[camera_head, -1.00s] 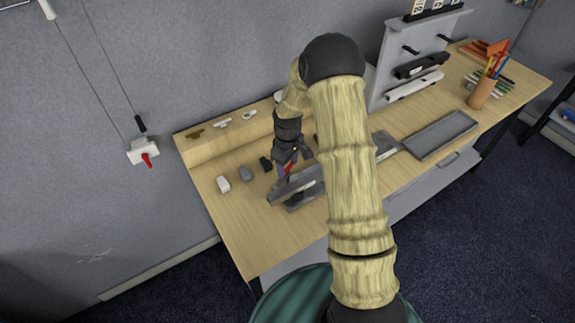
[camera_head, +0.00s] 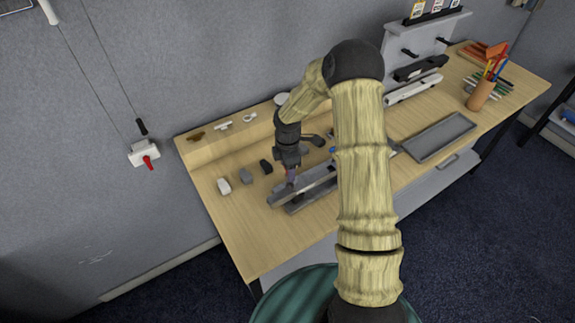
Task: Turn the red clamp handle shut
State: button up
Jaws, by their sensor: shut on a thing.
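The grey clamp fixture (camera_head: 312,193) lies on the wooden table (camera_head: 250,235), a long bar with a block under it. My gripper (camera_head: 290,177) points down at its left part, fingers together. Only a small bit of the red clamp handle (camera_head: 286,171) shows at the fingers; the rest is hidden by my gripper. The gripper is shut on the handle, as far as this view tells. How far the handle is turned cannot be made out. My forearm hides the right part of the fixture.
Small white, grey and black blocks (camera_head: 246,176) stand left of the gripper. A grey tray (camera_head: 440,136) and a pencil cup (camera_head: 480,95) are to the right. A wall box with a red lever (camera_head: 149,163) hangs at left. The table's front left is clear.

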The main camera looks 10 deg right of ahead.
jog(key=shift+r+n+p, duration=0.1)
jog(key=shift+n+p, duration=0.25)
jog(key=shift+n, duration=0.95)
jog(key=shift+w, duration=0.1)
jog(key=o, duration=1)
notch_tip(320, 180, up, 17)
jog(key=b, duration=0.3)
jog(key=shift+r, duration=0.15)
